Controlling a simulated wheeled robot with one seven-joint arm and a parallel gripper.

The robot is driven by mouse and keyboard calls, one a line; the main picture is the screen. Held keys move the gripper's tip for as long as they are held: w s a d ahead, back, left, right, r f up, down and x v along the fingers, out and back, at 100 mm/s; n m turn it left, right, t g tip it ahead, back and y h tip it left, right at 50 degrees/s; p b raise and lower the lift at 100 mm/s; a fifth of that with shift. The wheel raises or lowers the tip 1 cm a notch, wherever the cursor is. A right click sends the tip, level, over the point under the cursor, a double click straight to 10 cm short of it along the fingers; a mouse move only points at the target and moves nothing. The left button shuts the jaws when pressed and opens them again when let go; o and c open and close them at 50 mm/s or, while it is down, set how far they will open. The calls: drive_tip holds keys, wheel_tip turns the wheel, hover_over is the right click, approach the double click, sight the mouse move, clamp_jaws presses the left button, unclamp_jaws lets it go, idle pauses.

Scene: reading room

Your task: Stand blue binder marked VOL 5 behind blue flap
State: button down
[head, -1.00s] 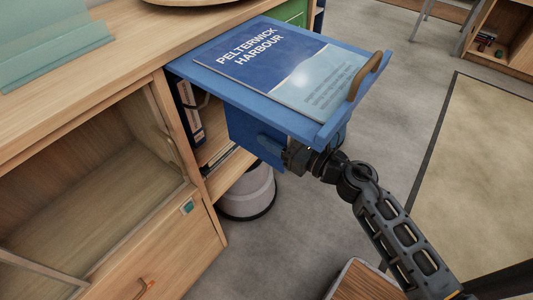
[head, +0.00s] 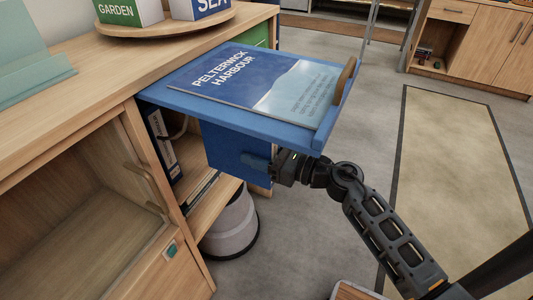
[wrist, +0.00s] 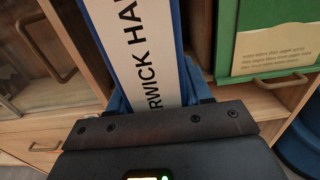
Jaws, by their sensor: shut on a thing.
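The blue flap (head: 311,139) is raised and lies about level, sticking out from the cabinet front. It carries a "PELTERWICK HARBOUR" picture panel (head: 235,80) and a brown handle (head: 345,80). A blue binder (head: 234,149) is upright just under the flap, partly in front of the open compartment. My gripper (head: 274,167) is shut on its near side. In the wrist view the binder's white spine label (wrist: 137,50) reads part of "PELTERWICK HARBOUR". The VOL number is out of sight. The flap hides the binder's top and how far in it reaches.
A dark binder with a white label (head: 160,142) stands inside the compartment at left. A grey bin (head: 231,228) stands below on the floor. A round wooden tray (head: 155,31) is on the cabinet top. A green flap (wrist: 228,40) is beside the binder. Open floor lies to the right.

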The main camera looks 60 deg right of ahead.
sight(220, 144)
drive_tip(key=shift+w+a+f, duration=0.1)
drive_tip(key=shift+w, duration=2.85)
drive_tip(key=shift+w+a+f, duration=0.1)
drive_tip(key=shift+w, duration=2.8)
drive_tip(key=w+b, duration=0.1)
drive_tip(key=w, duration=0.9)
drive_tip(key=shift+w+a+f, duration=0.15)
drive_tip(key=shift+f, duration=0.3)
drive_tip(key=shift+c, duration=1.4)
unclamp_jaws()
drive_tip(key=shift+f, duration=0.15)
drive_tip(key=shift+s+p, duration=0.75)
drive_tip(key=shift+s, duration=4.75)
